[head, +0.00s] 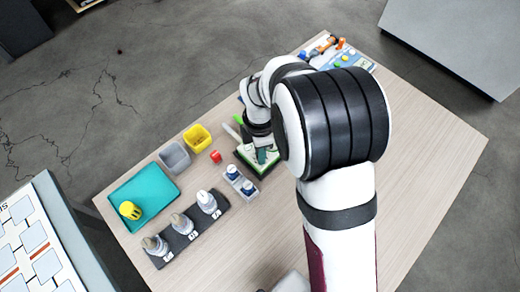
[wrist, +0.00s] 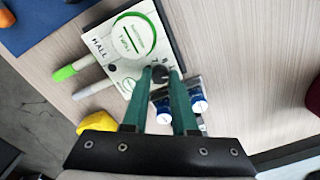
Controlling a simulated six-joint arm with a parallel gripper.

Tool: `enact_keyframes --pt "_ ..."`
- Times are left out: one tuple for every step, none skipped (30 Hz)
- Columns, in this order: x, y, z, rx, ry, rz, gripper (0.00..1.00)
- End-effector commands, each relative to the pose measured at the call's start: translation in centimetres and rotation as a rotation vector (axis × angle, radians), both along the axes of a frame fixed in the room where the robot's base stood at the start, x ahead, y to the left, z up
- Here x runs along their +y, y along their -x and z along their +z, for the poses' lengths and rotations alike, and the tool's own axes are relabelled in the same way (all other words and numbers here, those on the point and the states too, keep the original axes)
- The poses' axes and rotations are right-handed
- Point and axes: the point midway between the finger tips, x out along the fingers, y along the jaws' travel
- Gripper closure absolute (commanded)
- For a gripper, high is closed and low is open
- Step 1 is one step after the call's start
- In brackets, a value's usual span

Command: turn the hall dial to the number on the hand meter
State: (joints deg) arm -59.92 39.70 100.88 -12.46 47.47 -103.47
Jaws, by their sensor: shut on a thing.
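The white hall panel (wrist: 124,68), marked HALL, has a round white face with green edging and small print I cannot read. It shows in part under my arm in the head view (head: 244,155). A dark round knob (wrist: 162,73), seemingly the hall dial, sits near the panel's edge between my gripper's teal fingertips (wrist: 163,78). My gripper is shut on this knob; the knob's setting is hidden. In the head view my gripper (head: 262,150) points down at the panel. I cannot pick out the hand meter or its number in either view.
A green pen (wrist: 82,67) and a white pen (wrist: 95,88) lie by the panel.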

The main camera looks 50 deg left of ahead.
Motion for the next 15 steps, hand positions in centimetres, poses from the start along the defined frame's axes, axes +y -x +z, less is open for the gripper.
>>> enact_keyframes --pt "-0.01 -0.01 -0.01 0.000 0.000 -0.042 1.00" --pt "-0.01 -0.01 -0.01 0.000 0.000 -0.071 1.00" --pt "-0.01 -0.02 -0.01 0.000 0.000 -0.109 1.00" --pt "0.00 -0.02 -0.01 0.001 0.000 -0.138 1.00" --pt "0.00 -0.02 -0.01 0.000 0.000 -0.167 1.00" --pt "0.00 -0.02 -0.01 0.000 0.000 -0.205 1.00" --pt "-0.01 -0.03 -0.01 0.000 0.000 -0.234 1.00" --pt "-0.01 -0.03 -0.01 0.001 0.000 -0.262 1.00" --pt "-0.01 -0.03 -0.01 0.001 0.000 -0.300 1.00" --pt "0.00 -0.04 -0.01 0.000 0.000 -0.329 1.00" --pt "0.00 -0.04 -0.01 0.000 0.000 -0.357 1.00" --pt "-0.01 -0.05 -0.01 0.000 0.000 -0.395 1.00" --pt "-0.01 -0.05 -0.01 0.001 0.000 -0.423 1.00" --pt "-0.01 -0.05 -0.01 0.000 0.000 -0.451 1.00" --pt "-0.01 -0.06 0.00 0.000 0.000 -0.490 1.00"
